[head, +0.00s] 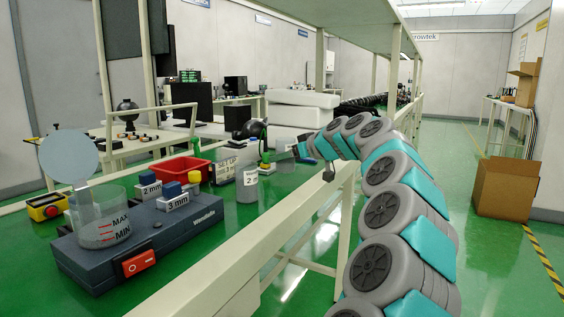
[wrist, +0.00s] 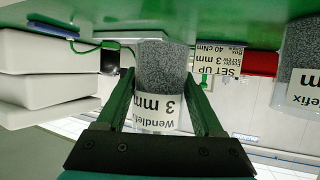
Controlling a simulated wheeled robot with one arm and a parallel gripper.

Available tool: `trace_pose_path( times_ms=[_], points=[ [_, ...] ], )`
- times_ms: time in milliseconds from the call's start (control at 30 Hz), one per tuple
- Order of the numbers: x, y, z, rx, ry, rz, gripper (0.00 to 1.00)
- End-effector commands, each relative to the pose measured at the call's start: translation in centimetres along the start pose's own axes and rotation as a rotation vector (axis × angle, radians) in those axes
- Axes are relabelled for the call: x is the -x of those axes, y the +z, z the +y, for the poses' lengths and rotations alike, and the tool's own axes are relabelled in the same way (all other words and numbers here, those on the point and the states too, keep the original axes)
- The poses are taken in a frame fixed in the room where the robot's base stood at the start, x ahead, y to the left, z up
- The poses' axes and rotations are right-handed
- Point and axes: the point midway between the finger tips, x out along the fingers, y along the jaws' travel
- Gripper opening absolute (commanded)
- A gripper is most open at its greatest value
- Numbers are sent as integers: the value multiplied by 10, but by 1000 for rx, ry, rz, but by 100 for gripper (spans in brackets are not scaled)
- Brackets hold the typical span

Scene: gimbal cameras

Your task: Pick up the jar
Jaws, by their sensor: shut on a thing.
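The jar (wrist: 163,62) holds grey granules and carries a white label reading "Wendlefix 3 mm". It shows upside down in the wrist view, between the two green fingers of my gripper (wrist: 158,88). The fingers press on its sides. Its far end meets the green bench top in the picture; I cannot tell whether it touches. In the head view my gripper (head: 300,151) is over the back right of the bench, and the held jar is hard to make out. A second jar (head: 247,186), labelled with a 2, stands nearer on the bench; another labelled jar (wrist: 298,75) shows at the wrist view's right edge.
A "SET UP 3 mm" sign (head: 225,170) and a red bin (head: 180,168) stand near the jars. A dark blue device (head: 165,235) with a clear beaker (head: 103,222) fills the front left. A cardboard box (head: 505,188) stands on the floor at right.

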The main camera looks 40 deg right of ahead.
Motion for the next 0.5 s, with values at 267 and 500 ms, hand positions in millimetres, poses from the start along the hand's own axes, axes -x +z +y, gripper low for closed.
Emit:
trace_pose_path(
  times_ms=[267,500],
  points=[
    [29,9,7,1,-1,1,0],
    [56,16,15,0,1,4,0]
  ],
)
